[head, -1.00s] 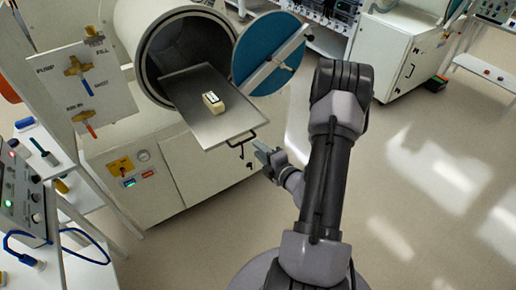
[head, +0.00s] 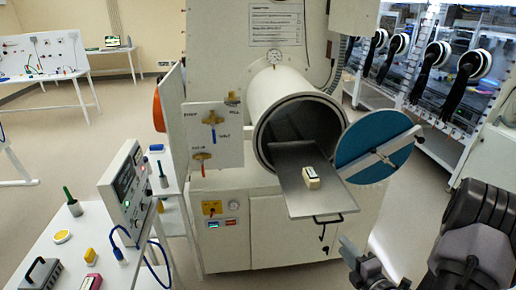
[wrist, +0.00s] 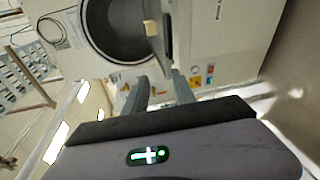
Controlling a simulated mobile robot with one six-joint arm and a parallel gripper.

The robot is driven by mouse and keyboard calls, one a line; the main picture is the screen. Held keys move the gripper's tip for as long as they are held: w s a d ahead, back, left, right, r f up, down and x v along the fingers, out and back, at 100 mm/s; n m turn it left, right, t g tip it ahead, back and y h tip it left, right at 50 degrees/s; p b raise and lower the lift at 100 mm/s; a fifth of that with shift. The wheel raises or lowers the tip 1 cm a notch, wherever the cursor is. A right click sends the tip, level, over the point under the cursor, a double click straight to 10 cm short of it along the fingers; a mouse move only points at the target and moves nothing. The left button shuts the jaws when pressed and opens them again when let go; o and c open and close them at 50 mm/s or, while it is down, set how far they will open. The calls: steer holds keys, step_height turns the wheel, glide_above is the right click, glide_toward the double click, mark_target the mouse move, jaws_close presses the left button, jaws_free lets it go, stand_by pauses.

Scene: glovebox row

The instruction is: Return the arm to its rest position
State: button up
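My arm shows at the lower right of the head view, with my gripper (head: 347,246) low in front of the chamber cabinet, right of the pull-out tray's handle. In the wrist view, the two fingers of my gripper (wrist: 158,75) stand apart with nothing between them, so it is open and empty. The tray (head: 310,205) sticks out of the round chamber, and a small pale block with a dark-marked top (head: 311,178) sits on it. The gripper looks apart from the tray.
The round blue door (head: 372,148) hangs open right of the chamber (head: 275,100). A valve panel (head: 214,135) stands at its left. A bench (head: 50,255) with a control box (head: 127,190) and small items is at lower left. Glove ports (head: 437,55) line the back right.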

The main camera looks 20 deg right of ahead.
steer(key=a+r+n+g+y+b, duration=0.35)
steer(key=a+n+y, duration=0.25)
steer(key=a+n, duration=0.55)
steer(key=a+r+n+g+y+b, duration=0.4)
steer(key=a+n, duration=0.5)
steer(key=a, duration=0.5)
steer(key=s+a+f+n+g+h+b, duration=0.1)
steer(key=s+a+f+n+g+b, duration=0.15)
steer(key=s+a+n+g, duration=0.75)
steer(key=s+d+n+t+h+b, duration=0.2)
steer(key=s+n+t+h, duration=0.1)
steer(key=n, duration=0.6)
steer(key=s+d+r+n+t+h+b, duration=0.1)
steer(key=s+d+n+t+h+b, duration=0.1)
steer(key=n, duration=0.7)
steer(key=shift+s+d+t+h+b, duration=0.35)
steer(key=shift+d+t+h, duration=0.35)
steer(key=shift+t, duration=0.55)
